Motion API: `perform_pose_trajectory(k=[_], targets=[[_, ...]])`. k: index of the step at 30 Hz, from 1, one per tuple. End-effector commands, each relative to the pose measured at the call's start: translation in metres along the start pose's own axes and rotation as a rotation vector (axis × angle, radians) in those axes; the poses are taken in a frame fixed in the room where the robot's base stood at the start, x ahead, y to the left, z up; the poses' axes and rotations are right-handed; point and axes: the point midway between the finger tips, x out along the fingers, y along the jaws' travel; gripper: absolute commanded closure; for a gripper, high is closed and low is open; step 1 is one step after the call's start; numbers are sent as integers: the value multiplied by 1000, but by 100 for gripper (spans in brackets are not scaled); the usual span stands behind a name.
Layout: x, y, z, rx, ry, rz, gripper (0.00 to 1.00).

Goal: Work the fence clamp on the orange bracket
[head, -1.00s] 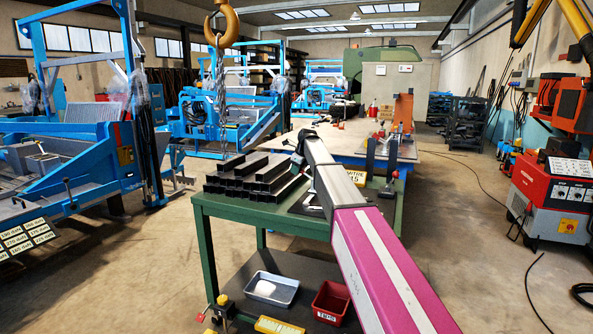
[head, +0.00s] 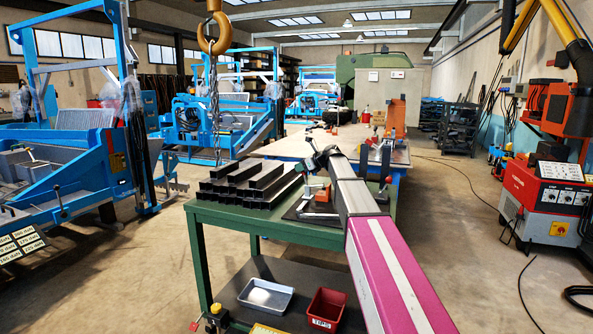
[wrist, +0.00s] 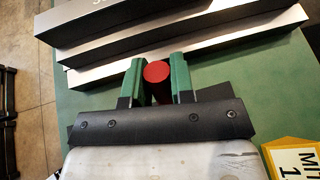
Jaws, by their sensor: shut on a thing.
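In the wrist view my gripper (wrist: 158,84) has its two green fingers closed on either side of a red round handle (wrist: 157,72). In the head view my gripper (head: 318,158) is dark and small at the far end of my arm, above the green bench. A small orange piece (head: 323,194) with metal parts sits on the bench just below it. A tall orange bracket (head: 397,117) stands farther back, by the pale table. My arm hides part of the bench top, and the clamp's full shape is not clear.
Black square tubes (head: 250,184) are stacked on the green bench (head: 225,218), left of my gripper. A yellow sign (wrist: 292,158) is close at right in the wrist view. A grey tray (head: 265,296) and a red bin (head: 327,308) are on the lower shelf. A hook (head: 212,32) hangs at left.

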Motion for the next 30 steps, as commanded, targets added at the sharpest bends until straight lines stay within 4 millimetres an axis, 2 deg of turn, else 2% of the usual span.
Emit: perform_pose_trajectory(k=[13,30], targets=[[-21,-4,-5,42,-211,4,100],[-24,-5,-7,48,-238,5,100]])
